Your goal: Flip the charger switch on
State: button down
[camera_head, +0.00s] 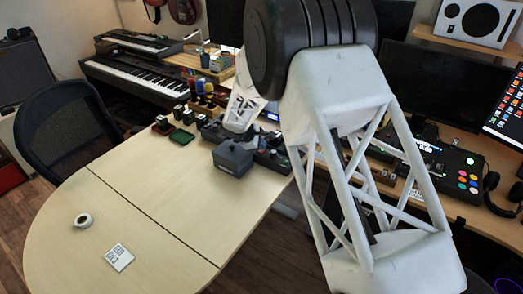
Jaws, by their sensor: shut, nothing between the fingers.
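My white lattice arm fills the centre and right of the head view. A smaller white lattice section of it reaches down over the table by the dark devices. I cannot make out my gripper's fingers among the dark shapes there. A dark grey box (233,158) with a small pale label sits on the wooden table just in front of that section. It may be the charger, but I cannot tell. No switch on it can be made out. A row of dark devices (271,159) with small knobs stands behind and beside it, partly covered by my arm.
The light wooden table (150,210) is mostly clear at the front left. A black chair (68,130) stands left; a keyboard (140,75) is behind.

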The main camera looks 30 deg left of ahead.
jog(key=shift+f, duration=0.6)
dwell(0.7)
jog(key=shift+r, duration=0.15)
jog(key=shift+r, duration=0.65)
jog(key=shift+r, duration=0.1)
dwell(0.3)
jog(key=shift+r, duration=2.9)
